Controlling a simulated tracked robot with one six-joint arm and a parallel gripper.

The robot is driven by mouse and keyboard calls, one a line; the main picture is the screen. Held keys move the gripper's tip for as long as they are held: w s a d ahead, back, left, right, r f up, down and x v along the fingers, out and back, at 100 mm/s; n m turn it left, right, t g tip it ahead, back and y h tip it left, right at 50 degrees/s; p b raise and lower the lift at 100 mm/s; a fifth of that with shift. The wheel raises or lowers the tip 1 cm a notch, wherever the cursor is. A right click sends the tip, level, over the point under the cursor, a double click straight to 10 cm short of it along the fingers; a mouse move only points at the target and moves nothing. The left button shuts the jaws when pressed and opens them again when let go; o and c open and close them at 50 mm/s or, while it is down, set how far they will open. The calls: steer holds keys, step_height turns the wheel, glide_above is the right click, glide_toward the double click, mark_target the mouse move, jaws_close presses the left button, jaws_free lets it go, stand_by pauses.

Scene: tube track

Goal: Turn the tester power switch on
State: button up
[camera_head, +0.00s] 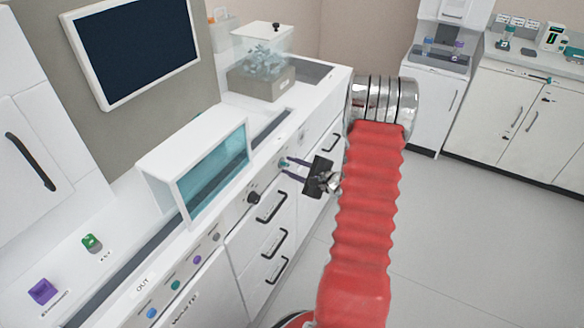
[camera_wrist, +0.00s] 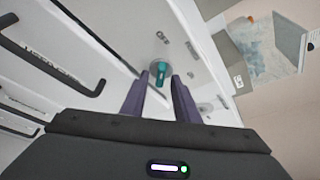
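A small teal knob on a round grey base, likely the tester power switch (camera_head: 283,163), is on the white front panel of the bench, above the drawers. In the wrist view the teal knob (camera_wrist: 161,68) stands upright in the picture, just beyond and between my fingertips. My gripper (camera_head: 288,168) points at the panel with its two dark fingers apart, one on each side of the knob's line. The gripper (camera_wrist: 161,77) is open and empty. I cannot tell whether the fingertips touch the knob.
A black knob (camera_head: 253,198) is on the same panel to the left. Drawers with black handles (camera_head: 272,207) lie below. A clear-covered box (camera_head: 262,75) and a teal-windowed unit (camera_head: 205,170) stand on the bench. The floor (camera_head: 470,230) to the right is clear.

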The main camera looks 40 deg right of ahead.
jaws_close()
steer(key=shift+m, duration=0.3)
stand_by(0.4)
steer(key=shift+m+g+y, duration=0.5)
steer(key=shift+m+y, duration=0.2)
steer(key=shift+m, duration=0.1)
steer(key=m+y, duration=0.1)
steer(key=m, duration=0.1)
steer(key=shift+d+m+g+y, duration=0.15)
steer(key=shift+m+g+y, duration=0.15)
steer(key=shift+g, duration=0.1)
steer(key=m+y, duration=0.2)
steer(key=m, duration=0.1)
steer(key=shift+w+d+m+g, duration=0.1)
steer(key=shift+d+m+g, duration=0.1)
steer(key=shift+m+g, duration=0.15)
steer(key=m+y, duration=0.2)
steer(key=m, duration=0.1)
steer(key=shift+d+m+y, duration=0.25)
steer(key=shift+m+y, duration=0.1)
steer(key=shift+y, duration=0.05)
